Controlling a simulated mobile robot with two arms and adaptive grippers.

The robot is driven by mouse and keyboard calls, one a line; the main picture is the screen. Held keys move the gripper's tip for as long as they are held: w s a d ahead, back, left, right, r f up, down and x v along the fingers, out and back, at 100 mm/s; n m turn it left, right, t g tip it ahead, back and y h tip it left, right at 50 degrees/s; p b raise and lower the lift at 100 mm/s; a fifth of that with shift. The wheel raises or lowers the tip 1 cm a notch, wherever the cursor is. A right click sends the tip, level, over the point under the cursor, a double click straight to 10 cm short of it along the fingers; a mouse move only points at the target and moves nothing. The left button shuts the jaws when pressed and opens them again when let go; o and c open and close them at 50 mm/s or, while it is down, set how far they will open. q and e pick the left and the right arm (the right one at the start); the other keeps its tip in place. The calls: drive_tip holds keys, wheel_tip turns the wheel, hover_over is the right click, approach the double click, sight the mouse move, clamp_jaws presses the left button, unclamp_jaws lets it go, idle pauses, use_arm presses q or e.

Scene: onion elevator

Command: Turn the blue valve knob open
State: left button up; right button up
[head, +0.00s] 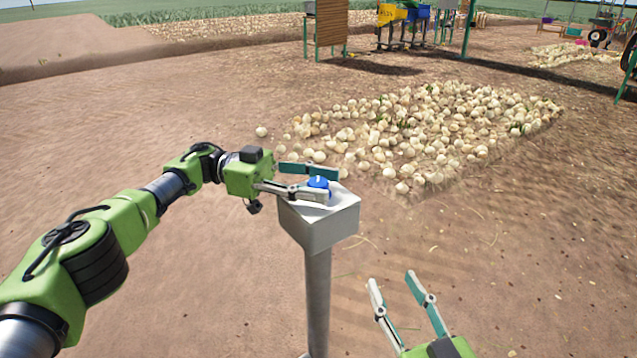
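The blue valve knob (318,182) sits on top of a light grey box (325,225) on a metal post (318,300). My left gripper (330,183) is at the knob, coming in from the left. Its fingers are apart, one on the far side and one on the near side of the knob. The near finger hides part of the knob, and I cannot tell whether either finger touches it. My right gripper (393,281) is open and empty at the bottom, to the right of the post and apart from it.
A large pile of onions (430,130) lies on the dirt behind the post. A wooden panel (331,22) on green legs and yellow and blue machinery (395,14) stand farther back. The dirt ground to the left and right is mostly clear.

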sight(319, 182)
use_arm(q)
wheel_tip(319, 182, up, 10)
idle(0.6)
